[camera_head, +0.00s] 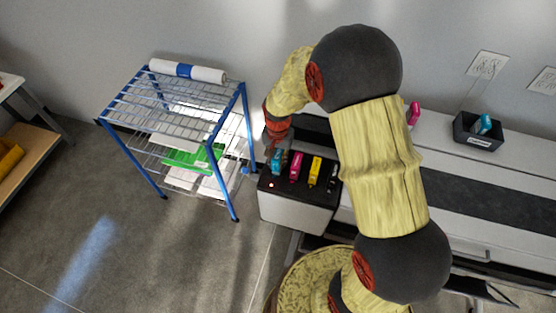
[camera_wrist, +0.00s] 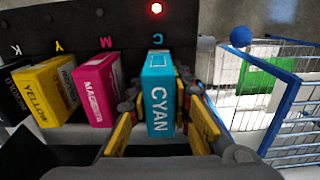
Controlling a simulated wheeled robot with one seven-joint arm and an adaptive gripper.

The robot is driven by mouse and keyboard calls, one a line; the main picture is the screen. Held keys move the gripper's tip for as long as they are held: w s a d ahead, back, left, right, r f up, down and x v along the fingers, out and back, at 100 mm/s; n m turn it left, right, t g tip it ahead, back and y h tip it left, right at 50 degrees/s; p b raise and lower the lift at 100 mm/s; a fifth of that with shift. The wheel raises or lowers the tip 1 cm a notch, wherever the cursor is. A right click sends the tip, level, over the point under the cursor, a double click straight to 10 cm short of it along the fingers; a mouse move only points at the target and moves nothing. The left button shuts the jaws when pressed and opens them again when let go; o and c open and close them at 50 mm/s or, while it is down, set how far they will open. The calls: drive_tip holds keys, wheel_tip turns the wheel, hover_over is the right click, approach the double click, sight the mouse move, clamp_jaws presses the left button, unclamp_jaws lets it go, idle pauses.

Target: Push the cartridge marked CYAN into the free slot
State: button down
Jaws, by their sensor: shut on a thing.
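The cyan cartridge (camera_wrist: 160,94), lettered CYAN, is held between the yellow-padded fingers of my gripper (camera_wrist: 163,118) in the wrist view. Its far end is at the slot place marked C, below a lit red lamp (camera_wrist: 156,8). It looks in line with the slot; how deep it sits is hidden. In the head view the cyan cartridge (camera_head: 277,161) is at the left end of the printer's dark slot panel (camera_head: 290,190), with my gripper (camera_head: 277,141) behind it. The magenta (camera_wrist: 98,92), yellow (camera_wrist: 48,92) and black (camera_wrist: 12,88) cartridges stand beside it, apart from my fingers.
A blue wire rack (camera_head: 240,95) with papers stands left of the printer, and shows close on the right in the wrist view (camera_wrist: 285,110). A dark bin (camera_head: 478,142) with a cyan item and a pink item (camera_head: 413,113) are farther right on the printer.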

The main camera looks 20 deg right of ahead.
drive_tip(key=c, duration=1.5)
unclamp_jaws()
drive_tip(key=shift+c, duration=0.2)
wheel_tip(320, 180, up, 12)
